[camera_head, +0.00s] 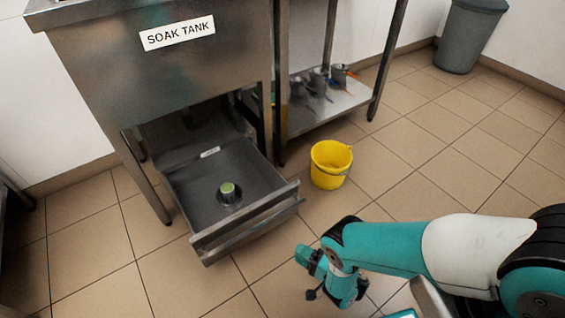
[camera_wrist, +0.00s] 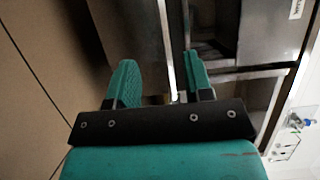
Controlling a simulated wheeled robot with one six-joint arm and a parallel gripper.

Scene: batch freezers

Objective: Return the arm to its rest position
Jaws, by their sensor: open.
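My arm (camera_head: 385,248) reaches in from the right of the head view, over the floor in front of the open drawer. Its wrist end (camera_head: 340,285) is low in the frame, right of the drawer front and apart from it in the picture. In the wrist view my gripper (camera_wrist: 160,88) shows two teal fingers spread wide with nothing between them. A metal edge (camera_wrist: 167,45) passes beyond the gap. The drawer (camera_head: 190,185) under the soak tank (camera_head: 165,65) is pulled out, with a small round green-topped piece (camera_head: 229,192) on its floor.
A yellow bucket (camera_head: 331,165) stands on the tiles behind my arm. A steel rack (camera_head: 325,108) with metal containers on its lower shelf stands right of the tank. A grey bin (camera_head: 468,38) is at the back right. Open tiled floor lies between bucket and bin.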

